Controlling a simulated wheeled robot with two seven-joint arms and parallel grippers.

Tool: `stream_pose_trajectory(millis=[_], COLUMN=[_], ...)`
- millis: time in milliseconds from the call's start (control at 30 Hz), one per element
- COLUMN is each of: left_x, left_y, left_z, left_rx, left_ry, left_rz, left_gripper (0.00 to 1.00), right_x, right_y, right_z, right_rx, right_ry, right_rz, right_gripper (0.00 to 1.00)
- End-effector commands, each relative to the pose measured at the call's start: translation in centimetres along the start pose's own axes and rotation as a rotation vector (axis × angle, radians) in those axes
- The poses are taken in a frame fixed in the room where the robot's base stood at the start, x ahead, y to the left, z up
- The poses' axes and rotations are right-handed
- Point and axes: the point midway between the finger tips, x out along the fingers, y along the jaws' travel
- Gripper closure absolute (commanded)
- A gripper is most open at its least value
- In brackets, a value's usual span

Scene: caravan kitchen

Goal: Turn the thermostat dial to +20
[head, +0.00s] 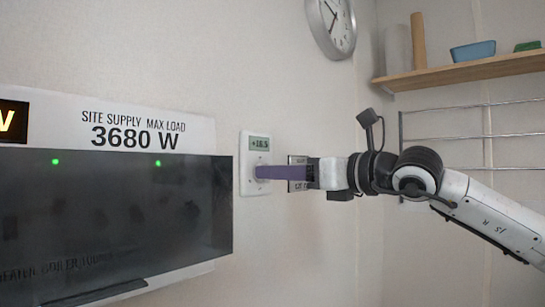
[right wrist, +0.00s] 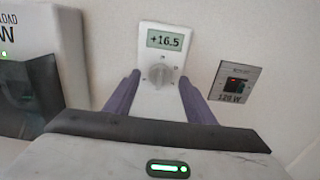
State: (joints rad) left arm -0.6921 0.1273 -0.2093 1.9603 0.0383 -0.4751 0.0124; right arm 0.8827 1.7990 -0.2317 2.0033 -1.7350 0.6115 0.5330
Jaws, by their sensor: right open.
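The white thermostat (head: 257,144) is on the wall, just right of the dark panel. It also shows in the right wrist view (right wrist: 148,62), where its display (right wrist: 164,40) reads +16.5. Its round grey dial (right wrist: 160,75) sits below the display, with its raised grip near upright. My right gripper (head: 264,172) reaches in from the right with purple fingers at the thermostat. In the right wrist view the fingers (right wrist: 159,90) are apart, one on each side of the dial, with gaps to it. Whether the tips reach the dial's depth is unclear. My left gripper is not in view.
A dark panel (head: 120,215) with green lights and a "3680 W" sign (head: 140,131) stand left of the thermostat. A small meter with a red light (right wrist: 234,82) is right of it. A wall clock (head: 331,25), wooden shelf (head: 460,69) and wire rack (head: 470,136) are farther right.

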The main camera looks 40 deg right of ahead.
Motion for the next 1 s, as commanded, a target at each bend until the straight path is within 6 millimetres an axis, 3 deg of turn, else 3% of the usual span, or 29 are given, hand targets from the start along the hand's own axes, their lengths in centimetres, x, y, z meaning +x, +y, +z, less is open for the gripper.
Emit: stream_pose_trajectory(millis=[200, 567, 800, 1000], left_x=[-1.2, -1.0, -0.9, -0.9], left_y=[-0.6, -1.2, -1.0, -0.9], left_z=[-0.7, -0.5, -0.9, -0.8], left_rx=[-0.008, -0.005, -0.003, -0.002], left_ry=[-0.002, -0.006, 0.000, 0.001], left_rz=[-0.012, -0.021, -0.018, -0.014], left_gripper=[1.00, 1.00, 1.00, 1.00], right_x=[2.1, 2.5, 2.5, 2.5], right_y=[0.0, 0.0, 0.0, 0.0], right_z=[0.3, 0.0, 0.0, 0.0], right_rx=[0.002, 0.000, 0.000, 0.010], right_ry=[0.000, -0.002, -0.002, -0.002], right_rz=[0.002, 0.000, 0.000, 0.000], right_gripper=[0.50, 0.50, 0.89, 0.90])
